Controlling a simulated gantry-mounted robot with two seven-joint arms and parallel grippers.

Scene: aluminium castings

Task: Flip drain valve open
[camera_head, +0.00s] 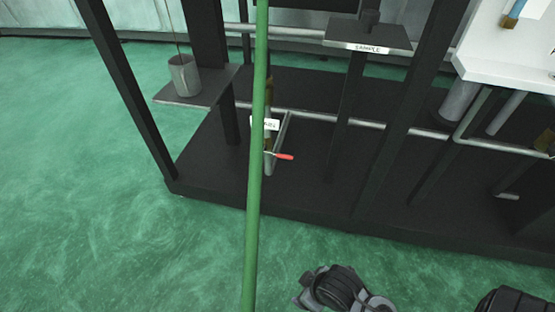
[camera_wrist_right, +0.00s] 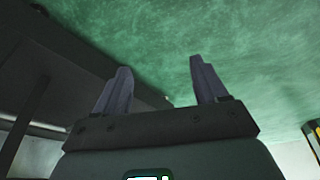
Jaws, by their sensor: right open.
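The drain valve's red handle (camera_head: 284,157) shows in the head view low on the dark rack. It sticks out sideways to the right from a vertical pipe (camera_head: 268,165). A green pole (camera_head: 257,130) in front hides part of the valve. A small white label (camera_head: 270,124) hangs just above it, its text too small to read. In the right wrist view my right gripper (camera_wrist_right: 160,68) is open, with nothing visible held between its two fingers. The red handle does not show there. My left gripper is not in view.
The black rack base (camera_head: 310,203) has a raised edge above the green floor (camera_head: 110,200). A grey cup (camera_head: 184,75) stands on a left shelf. A "SAMPLE" shelf (camera_head: 368,35) and upright posts surround the valve. A white panel (camera_head: 510,55) overhangs at right.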

